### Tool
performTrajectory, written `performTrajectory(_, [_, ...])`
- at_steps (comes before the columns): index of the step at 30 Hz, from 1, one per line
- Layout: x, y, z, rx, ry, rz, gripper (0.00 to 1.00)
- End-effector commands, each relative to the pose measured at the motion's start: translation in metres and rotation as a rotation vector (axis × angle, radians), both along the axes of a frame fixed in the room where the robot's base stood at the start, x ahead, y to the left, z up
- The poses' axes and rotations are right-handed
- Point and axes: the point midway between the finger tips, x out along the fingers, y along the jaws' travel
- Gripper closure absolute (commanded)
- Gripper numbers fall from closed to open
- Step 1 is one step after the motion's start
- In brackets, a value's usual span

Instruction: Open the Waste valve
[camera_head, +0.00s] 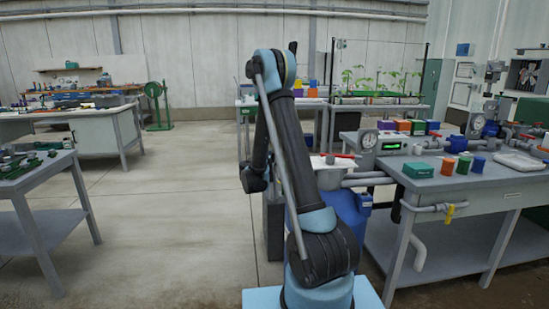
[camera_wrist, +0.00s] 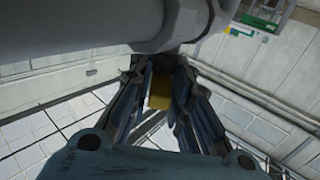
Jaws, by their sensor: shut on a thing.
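In the wrist view my gripper (camera_wrist: 160,112) has its two dark fingers on either side of a yellow handle (camera_wrist: 159,92) and is shut on it. The handle sits just below a grey pipe fitting (camera_wrist: 170,45), where a thick grey pipe (camera_wrist: 70,25) comes in from the left. The fingers hide part of the handle, and no label shows there. In the head view my arm hides the gripper and the held handle. Another yellow handle (camera_head: 451,213) hangs from a pipe at the front of the skid bench, apart from my arm.
The skid bench (camera_head: 500,187) stands right of my arm, with red-handled valves (camera_head: 340,156), gauges and small containers. A blue drum (camera_head: 352,212) stands close behind my arm. A grey table (camera_head: 40,178) is at far left. The floor between is clear.

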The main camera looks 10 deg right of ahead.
Motion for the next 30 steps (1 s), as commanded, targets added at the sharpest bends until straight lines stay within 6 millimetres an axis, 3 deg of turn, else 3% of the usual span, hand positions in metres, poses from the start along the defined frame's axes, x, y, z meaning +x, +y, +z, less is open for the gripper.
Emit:
performTrajectory(15, [-0.0010, -0.0042, 0.0001, 0.000, 0.000, 0.233, 1.00])
performTrajectory(28, [-0.0011, -0.0032, 0.0001, -0.001, 0.000, 0.264, 1.00])
performTrajectory(29, [-0.0011, -0.0030, 0.0001, -0.001, 0.000, 0.264, 0.80])
performTrajectory(30, [-0.0011, -0.0030, 0.0002, -0.001, 0.000, 0.264, 0.71])
